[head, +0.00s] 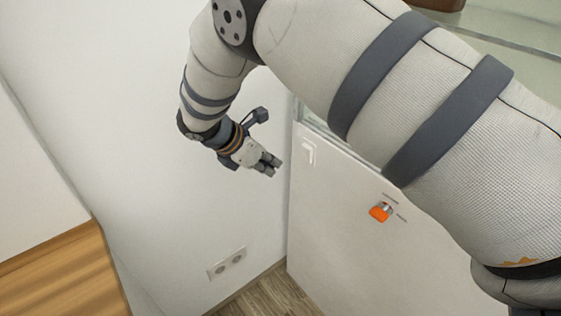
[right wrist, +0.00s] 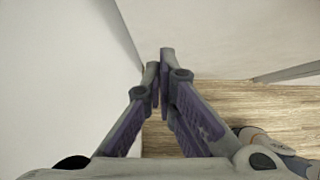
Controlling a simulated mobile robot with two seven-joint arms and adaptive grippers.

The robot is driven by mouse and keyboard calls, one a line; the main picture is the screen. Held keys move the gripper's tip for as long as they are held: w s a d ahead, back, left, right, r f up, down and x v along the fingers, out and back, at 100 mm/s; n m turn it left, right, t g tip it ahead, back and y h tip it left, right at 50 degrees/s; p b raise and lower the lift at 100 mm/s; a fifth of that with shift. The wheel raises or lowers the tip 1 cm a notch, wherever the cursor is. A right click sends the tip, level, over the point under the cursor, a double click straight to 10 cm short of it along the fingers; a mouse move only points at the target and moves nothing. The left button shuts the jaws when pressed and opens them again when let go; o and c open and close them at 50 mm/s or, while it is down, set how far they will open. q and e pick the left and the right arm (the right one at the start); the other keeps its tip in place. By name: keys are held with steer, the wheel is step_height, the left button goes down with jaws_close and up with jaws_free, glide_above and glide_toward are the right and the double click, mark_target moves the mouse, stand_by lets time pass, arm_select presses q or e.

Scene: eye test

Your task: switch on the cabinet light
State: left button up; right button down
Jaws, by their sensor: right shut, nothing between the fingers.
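The white cabinet (head: 335,240) stands at the right in the head view. On its front is a small orange knob (head: 380,213) on a grey metal mount, with two short dark marks beside it. I cannot tell for certain whether it is the light switch, or how it is set. My right gripper (head: 271,166) is shut and empty, left of the cabinet's near corner and up and left of the knob, apart from it. In the right wrist view its fingertips (right wrist: 159,68) are together with nothing between them. My left gripper is not in view. No lit lamp shows.
A pale angled bracket-like shape (head: 309,152) is on the cabinet's upper left corner. A double wall socket (head: 227,263) sits low on the white wall (head: 120,120). A wooden surface (head: 65,275) is at lower left. My arm hides part of the cabinet and its glass top (head: 520,25).

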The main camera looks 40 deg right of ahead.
steer(key=shift+s+a+f+v, duration=0.1)
steer(key=shift+v, duration=0.8)
steer(key=shift+s+a+f+v, duration=0.1)
steer(key=shift+a+v, duration=0.05)
steer(key=shift+v, duration=0.75)
steer(key=shift+a+f+v, duration=0.1)
steer(key=shift+v, duration=0.75)
